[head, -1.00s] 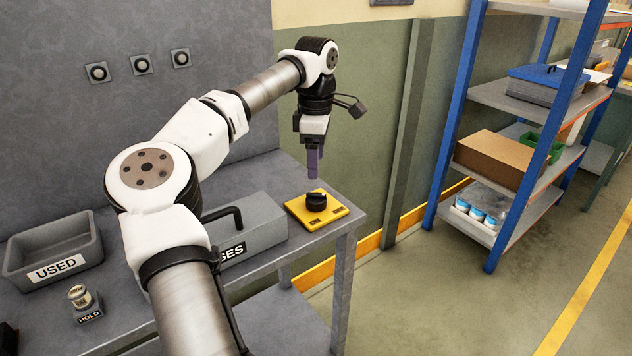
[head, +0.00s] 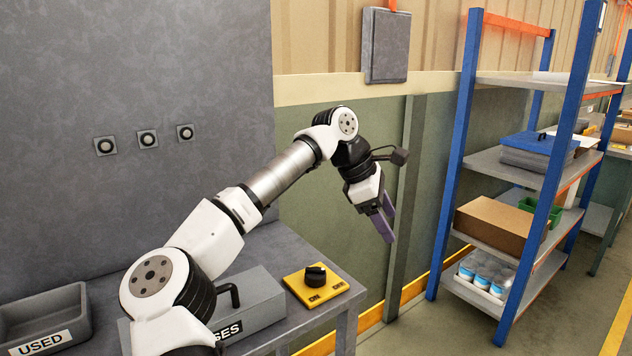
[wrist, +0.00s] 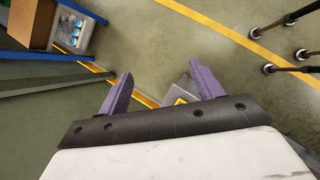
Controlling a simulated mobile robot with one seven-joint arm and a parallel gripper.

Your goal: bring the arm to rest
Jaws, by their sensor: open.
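My gripper (head: 386,222) has purple fingers and is raised in the air to the right of the bench, in front of the green wall. In the wrist view its two fingers (wrist: 158,92) stand apart with nothing between them, so it is open and empty. It points downward, tilted to the right in the head view. The yellow plate (head: 334,289) with a black knob (head: 315,276) lies on the bench below and to the left of it, not touched.
The grey bench (head: 290,332) holds a grey box (head: 262,303) with a black handle and a tray (head: 42,318) marked USED. A blue-posted shelf (head: 453,150) stands at the right. In the wrist view, dark legs (wrist: 290,70) stand on the floor.

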